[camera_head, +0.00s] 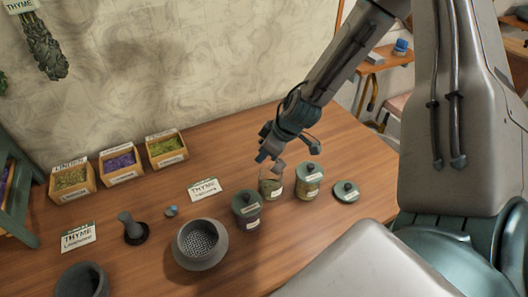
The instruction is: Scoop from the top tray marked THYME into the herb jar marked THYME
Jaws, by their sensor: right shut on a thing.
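My right gripper (270,153) reaches down from the upper right. It is shut on a small grey scoop (279,167), held just above an open glass jar (270,187). I cannot tell whether the scoop holds herb. The jar's label is too small to read. A loose dark lid (345,191) lies to the right. Three wooden trays stand at the back left: one with yellow-green herb (71,181), one with purple herb (119,163) and one with green herb (166,149). Only the left tray's label seems legible, as LINDEN. My left gripper is out of view.
A green rack (17,200) stands at the left edge.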

